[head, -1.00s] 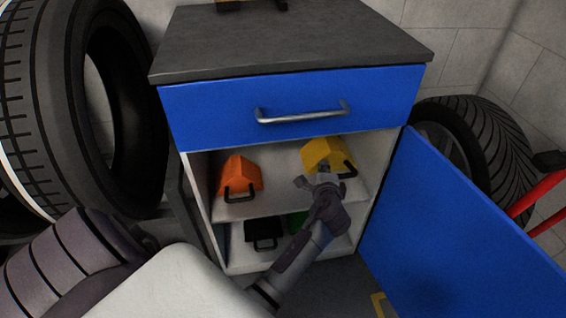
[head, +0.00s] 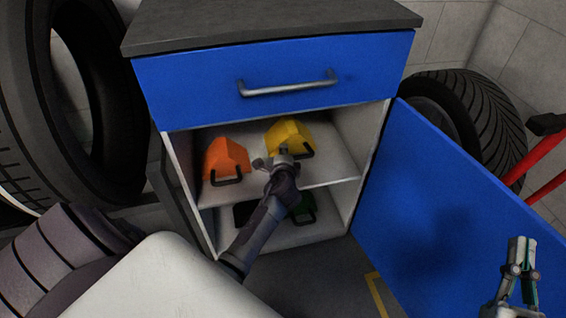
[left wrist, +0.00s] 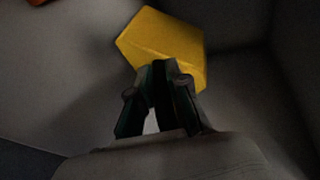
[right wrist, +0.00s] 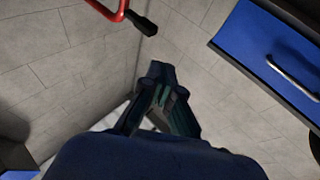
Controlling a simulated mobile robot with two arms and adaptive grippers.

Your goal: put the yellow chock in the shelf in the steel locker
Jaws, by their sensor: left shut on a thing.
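The yellow chock (head: 287,135) is inside the steel locker (head: 358,130), over its upper shelf (head: 330,172), right of the orange chock (head: 225,158). Its dark handle shows at its front right. I cannot tell whether its base touches the shelf. My left gripper (head: 284,155) reaches in from the front and is shut on the yellow chock. In the left wrist view the yellow chock (left wrist: 160,40) lies just beyond the fingertips (left wrist: 165,68), which hide its near edge. My right gripper (head: 520,245) is outside at the lower right, its fingers together and empty (right wrist: 156,70).
The blue door (head: 430,200) stands open at the right. A green chock (head: 306,207) and a black one (head: 243,213) are on the lower level, partly behind my left arm. Tyres flank the locker (head: 50,120). A red-handled object (head: 540,170) stands at the right.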

